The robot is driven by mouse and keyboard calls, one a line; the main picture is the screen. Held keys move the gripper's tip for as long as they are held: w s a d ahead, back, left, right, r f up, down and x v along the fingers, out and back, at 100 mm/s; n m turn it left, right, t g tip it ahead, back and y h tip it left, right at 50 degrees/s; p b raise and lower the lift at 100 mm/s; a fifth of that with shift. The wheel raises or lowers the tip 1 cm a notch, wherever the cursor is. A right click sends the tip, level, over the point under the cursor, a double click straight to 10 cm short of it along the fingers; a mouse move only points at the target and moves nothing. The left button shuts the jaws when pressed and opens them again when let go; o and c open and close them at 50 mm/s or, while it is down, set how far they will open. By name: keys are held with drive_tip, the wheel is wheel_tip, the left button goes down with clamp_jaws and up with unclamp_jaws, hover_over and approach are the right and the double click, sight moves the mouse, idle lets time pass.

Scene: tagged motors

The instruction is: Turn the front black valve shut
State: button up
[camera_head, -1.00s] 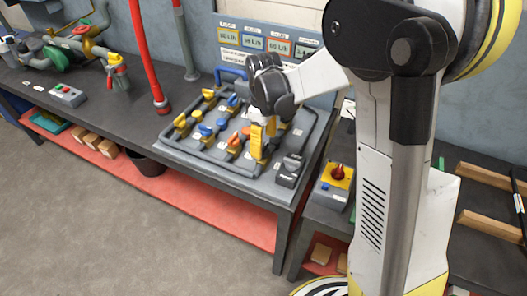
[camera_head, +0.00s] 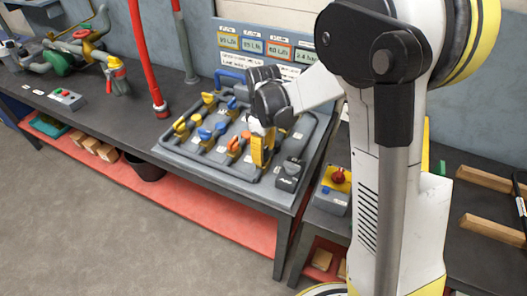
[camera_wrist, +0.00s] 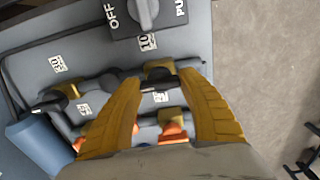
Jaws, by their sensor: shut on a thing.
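The valve board (camera_head: 190,157) lies on the workbench, with rows of valves that have yellow, blue and orange handles. My gripper (camera_head: 262,152) reaches down at its front right part. In the wrist view, my gripper's yellow ribbed fingers (camera_wrist: 160,82) are closed about a black valve handle (camera_wrist: 150,83) on a brass body. The handle lies crosswise between the fingertips, and its ends are partly hidden. Another black handle (camera_wrist: 48,103) on a brass body sits to the left. In the head view, my gripper hides the held valve.
A grey rotary switch (camera_head: 289,174) marked OFF and PU… stands close by the gripper. Displays (camera_head: 265,45) stand behind the board. A red pipe (camera_head: 145,60) rises to the left. A yellow box with a red knob (camera_head: 336,180) is at the right.

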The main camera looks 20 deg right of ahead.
drive_tip(key=m, duration=0.4)
drive_tip(key=shift+m, duration=0.4)
drive_tip(key=m, duration=0.4)
drive_tip(key=shift+m+p, duration=0.3)
drive_tip(key=shift+p, duration=0.05)
drive_tip(key=m, duration=0.4)
drive_tip(key=shift+m, duration=2.1)
drive_tip(key=o, duration=1.2)
